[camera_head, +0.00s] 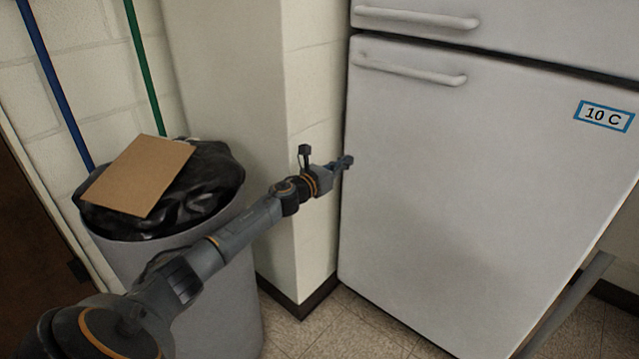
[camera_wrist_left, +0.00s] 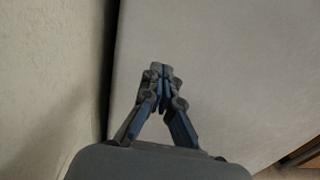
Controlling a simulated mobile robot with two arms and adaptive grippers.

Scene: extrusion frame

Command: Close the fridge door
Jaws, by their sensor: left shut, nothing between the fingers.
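The white fridge has a large lower door (camera_head: 470,190) with a handle (camera_head: 410,68) near its upper left and a blue-edged "10 C" label (camera_head: 604,116) at the upper right. The door looks closed or nearly so; I cannot tell if it is fully shut. My left gripper (camera_head: 346,162) is shut and empty, at the left edge of this door below the handle. In the left wrist view its closed fingertips (camera_wrist_left: 160,70) lie in front of the white door surface (camera_wrist_left: 230,70); contact cannot be told. My right gripper is not in view.
An upper fridge door (camera_head: 530,25) sits above the lower one. A wall pillar (camera_head: 305,140) stands just left of the fridge. A grey bin (camera_head: 215,290) with a black bag and cardboard (camera_head: 138,175) stands below my left arm. Some tiled floor (camera_head: 350,325) is clear.

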